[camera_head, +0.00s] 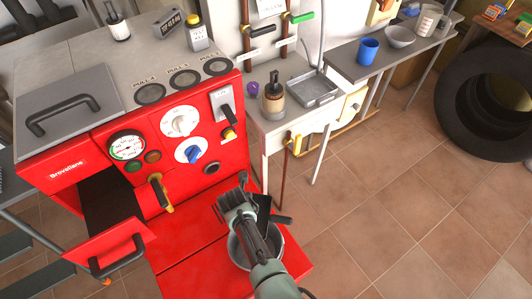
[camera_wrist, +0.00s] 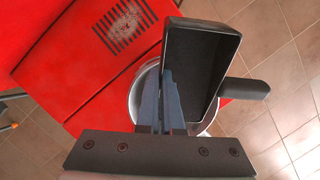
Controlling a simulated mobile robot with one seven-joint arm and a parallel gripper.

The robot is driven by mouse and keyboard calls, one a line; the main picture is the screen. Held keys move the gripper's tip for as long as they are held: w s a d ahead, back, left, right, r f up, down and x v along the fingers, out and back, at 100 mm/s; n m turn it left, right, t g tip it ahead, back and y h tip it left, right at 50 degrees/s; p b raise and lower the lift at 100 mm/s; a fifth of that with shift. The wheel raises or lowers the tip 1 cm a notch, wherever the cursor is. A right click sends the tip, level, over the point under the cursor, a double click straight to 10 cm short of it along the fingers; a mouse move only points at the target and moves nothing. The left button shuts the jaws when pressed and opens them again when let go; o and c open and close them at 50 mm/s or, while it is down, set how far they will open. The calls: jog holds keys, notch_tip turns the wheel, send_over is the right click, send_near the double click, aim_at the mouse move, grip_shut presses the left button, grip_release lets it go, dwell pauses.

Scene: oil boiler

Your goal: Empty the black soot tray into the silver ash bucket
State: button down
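The black soot tray (camera_head: 263,210) is held tilted above the silver ash bucket (camera_head: 235,250). In the wrist view the tray (camera_wrist: 203,60) shows its dark inside, and its stub handle (camera_wrist: 246,88) sticks out to the right. I cannot tell whether soot is left in it. My gripper (camera_head: 257,224) is shut on the tray's near-left wall; the fingers (camera_wrist: 166,100) show in the wrist view. The bucket (camera_wrist: 138,92) stands upright on the red ledge below, largely hidden by the tray and my gripper.
The red boiler (camera_head: 190,105) stands to the left, with knobs, a gauge and an open red door (camera_head: 105,250) at lower left. A side table (camera_head: 285,125) with a grey tray (camera_head: 316,90) is behind.

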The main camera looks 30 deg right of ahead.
jog(key=shift+s+a+r+t+h+p, duration=0.15)
jog(key=shift+r+t+h+p, duration=0.3)
jog(key=shift+p, duration=0.55)
dwell(1.0)
jog(key=shift+s+a+r+t+h+p, duration=0.15)
jog(key=shift+t+h+p, duration=0.3)
jog(key=shift+t+h, duration=0.25)
dwell(1.1)
jog(key=shift+s+a+r+t+h, duration=0.1)
jog(key=shift+s+a+t+h, duration=0.15)
jog(key=shift+t+h, duration=0.3)
dwell(0.7)
jog(key=shift+s+t+b, duration=0.1)
jog(key=shift+t+b, duration=0.2)
jog(key=shift+b, duration=0.25)
dwell(0.3)
jog(key=shift+s+a+h+b, duration=0.1)
jog(key=shift+h+b, duration=0.2)
jog(key=shift+b, duration=0.05)
jog(key=shift+t, duration=0.4)
jog(key=shift+s+a+h+b, duration=0.15)
jog(key=shift+h+b, duration=0.15)
jog(key=shift+b, duration=0.4)
jog(key=shift+t, duration=0.3)
dwell(0.3)
